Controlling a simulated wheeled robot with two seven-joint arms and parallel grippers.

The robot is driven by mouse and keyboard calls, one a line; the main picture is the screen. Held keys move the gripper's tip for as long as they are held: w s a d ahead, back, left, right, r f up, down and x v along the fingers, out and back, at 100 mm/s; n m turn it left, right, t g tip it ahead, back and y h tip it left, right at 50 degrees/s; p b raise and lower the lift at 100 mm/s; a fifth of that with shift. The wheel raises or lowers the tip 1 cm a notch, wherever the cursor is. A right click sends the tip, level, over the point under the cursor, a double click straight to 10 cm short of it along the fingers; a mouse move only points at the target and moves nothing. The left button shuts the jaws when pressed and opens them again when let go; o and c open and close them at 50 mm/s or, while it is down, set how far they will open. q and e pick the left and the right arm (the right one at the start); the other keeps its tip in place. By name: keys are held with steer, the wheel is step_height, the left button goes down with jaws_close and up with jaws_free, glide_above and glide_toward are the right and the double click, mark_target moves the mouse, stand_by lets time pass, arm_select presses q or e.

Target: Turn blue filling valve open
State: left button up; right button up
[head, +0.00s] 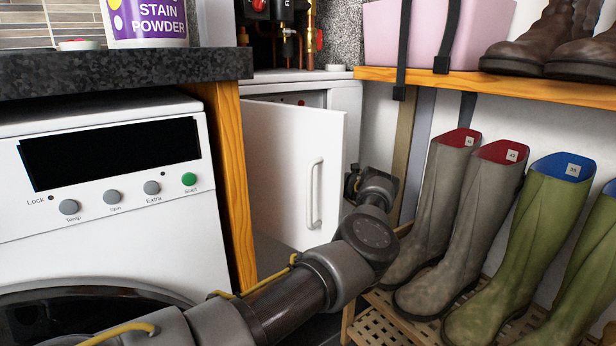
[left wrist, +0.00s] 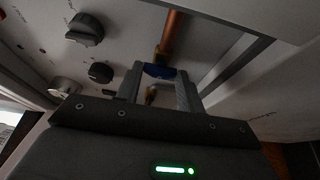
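The blue filling valve (left wrist: 160,71) shows in the left wrist view as a small blue handle below a copper pipe (left wrist: 170,35). The two fingers of my left gripper (left wrist: 160,78) stand apart, one at each side of the blue handle. The handle nearly fills the gap, and I cannot tell whether the fingers press on it. In the head view my left arm reaches to the edge of the open white cabinet door (head: 290,170). The door hides the left fingers and the valve there. My right gripper is in neither view.
Dark knobs (left wrist: 85,29) sit on the white panel beside the gripper. A washing machine (head: 100,215) under a dark worktop (head: 120,70) stands left of the door. Boots (head: 480,205) stand on a slatted wooden rack (head: 390,315) to the right, close to my arm.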

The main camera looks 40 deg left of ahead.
arm_select(q)
steer(key=shift+c, duration=1.2)
